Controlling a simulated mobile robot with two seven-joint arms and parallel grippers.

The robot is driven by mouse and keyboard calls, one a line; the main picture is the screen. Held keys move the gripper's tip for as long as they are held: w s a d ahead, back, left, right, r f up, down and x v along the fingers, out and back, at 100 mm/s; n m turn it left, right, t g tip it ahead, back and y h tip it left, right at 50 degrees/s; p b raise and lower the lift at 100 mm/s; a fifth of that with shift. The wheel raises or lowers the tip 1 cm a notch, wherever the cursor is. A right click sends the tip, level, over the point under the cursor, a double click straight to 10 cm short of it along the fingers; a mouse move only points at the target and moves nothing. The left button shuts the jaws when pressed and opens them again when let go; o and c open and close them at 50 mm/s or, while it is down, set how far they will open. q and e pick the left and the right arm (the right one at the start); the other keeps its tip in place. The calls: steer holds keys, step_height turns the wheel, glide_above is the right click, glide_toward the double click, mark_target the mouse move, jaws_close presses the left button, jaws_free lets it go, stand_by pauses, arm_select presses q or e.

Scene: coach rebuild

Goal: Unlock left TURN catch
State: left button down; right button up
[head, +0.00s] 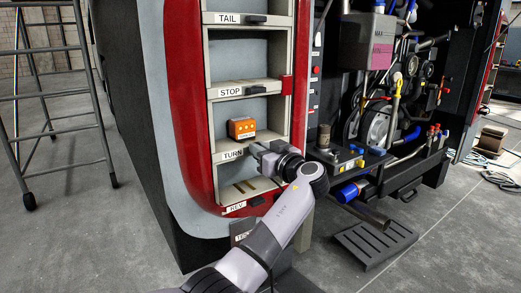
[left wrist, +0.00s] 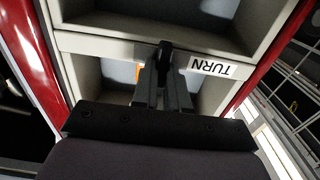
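The left lamp cabinet (head: 211,120) of the coach has bays labelled TAIL, STOP, TURN and REV. The TURN label (head: 232,154) is on a pale rail and shows upside down in the left wrist view (left wrist: 210,67). My left gripper (head: 259,151) is at that rail, just right of the label. In the left wrist view its two fingers (left wrist: 164,75) are close together around the black TURN catch (left wrist: 165,50). The catch appears to stand across the rail, partly hidden by the fingers. An orange lamp unit (head: 242,128) sits in the bay above the TURN label. My right gripper is out of view.
The STOP catch (head: 256,89) and TAIL catch (head: 257,20) lie along their rails. A red frame (head: 187,100) borders the cabinet. An open engine bay (head: 385,100) is at right, with a dark slatted step (head: 375,240) below. A metal scaffold (head: 55,95) stands at left.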

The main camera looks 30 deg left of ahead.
arm_select(q)
steer(key=shift+m, duration=0.4)
steer(key=m+p, duration=0.1)
steer(key=m, duration=0.4)
steer(key=m+p, duration=0.2)
steer(key=m, duration=0.4)
steer(key=w+f+m+p, duration=0.1)
steer(key=m+p, duration=0.1)
steer(key=m, duration=0.4)
steer(key=shift+d+f, duration=0.1)
steer(key=shift+d, duration=0.15)
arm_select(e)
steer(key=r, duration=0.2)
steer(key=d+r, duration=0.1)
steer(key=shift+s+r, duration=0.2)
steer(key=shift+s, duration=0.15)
arm_select(q)
steer(key=shift+m, duration=0.3)
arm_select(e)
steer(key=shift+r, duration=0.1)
arm_select(q)
steer(key=c, duration=1.1)
jaws_free()
steer(key=shift+c, duration=0.2)
